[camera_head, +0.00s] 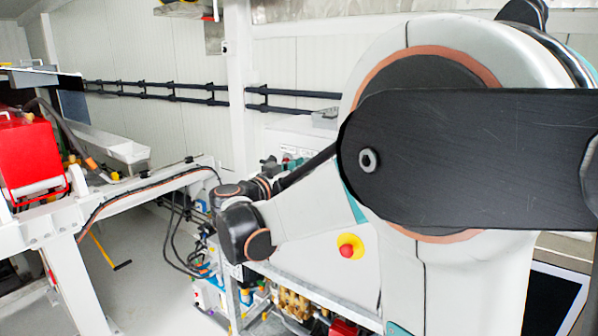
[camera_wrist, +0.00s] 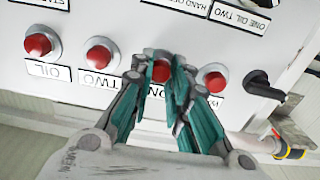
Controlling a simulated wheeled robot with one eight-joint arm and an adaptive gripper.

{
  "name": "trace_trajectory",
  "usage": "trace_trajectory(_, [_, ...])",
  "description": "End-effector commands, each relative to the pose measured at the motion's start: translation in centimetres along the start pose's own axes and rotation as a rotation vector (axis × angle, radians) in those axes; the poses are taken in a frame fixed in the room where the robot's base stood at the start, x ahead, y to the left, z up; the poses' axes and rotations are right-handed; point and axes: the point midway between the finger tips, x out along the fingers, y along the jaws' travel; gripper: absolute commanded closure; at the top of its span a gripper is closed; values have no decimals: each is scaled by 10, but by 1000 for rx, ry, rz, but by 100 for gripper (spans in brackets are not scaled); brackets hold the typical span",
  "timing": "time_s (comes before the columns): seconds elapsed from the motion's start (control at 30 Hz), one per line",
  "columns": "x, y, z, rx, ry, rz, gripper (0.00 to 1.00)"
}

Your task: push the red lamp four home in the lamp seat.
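In the wrist view, a row of red lamps runs across a light panel (camera_wrist: 95,20). My gripper (camera_wrist: 163,68) has its two teal-padded fingers on either side of one red lamp (camera_wrist: 160,71), with the tips close against it. Its seat is hidden behind the fingertips. I cannot read which lamp is number four. Another red lamp (camera_wrist: 215,82) is to the right of the fingers, and two more, one lamp (camera_wrist: 98,58) and a farther lamp (camera_wrist: 38,45), are to the left, in metal collars. In the head view my arm hides most of the panel and the gripper is not clear.
A black selector knob (camera_wrist: 262,86) stands out right of the lamps. Label plates (camera_wrist: 48,69) lie beside the lamps. A red-and-yellow part (camera_wrist: 290,152) is at the lower right. In the head view, a white frame (camera_head: 130,190) and red machine (camera_head: 28,155) stand left.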

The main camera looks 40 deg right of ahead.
Motion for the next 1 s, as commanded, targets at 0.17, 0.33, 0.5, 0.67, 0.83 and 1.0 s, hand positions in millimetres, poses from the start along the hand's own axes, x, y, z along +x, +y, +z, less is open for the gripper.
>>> trace_trajectory(0.17, [0, 0, 0, 0, 0, 0, 60])
trace_trajectory(0.33, [0, 0, 0, 0, 0, 0, 60])
trace_trajectory(0.5, [-4, 0, 0, 0, 0, -1, 60])
trace_trajectory(0.67, [-25, -1, 0, 0, 0, -4, 60])
trace_trajectory(0.83, [-60, -1, 0, 0, 0, -5, 60])
trace_trajectory(1.0, [-92, -1, 0, 0, 0, -4, 60])
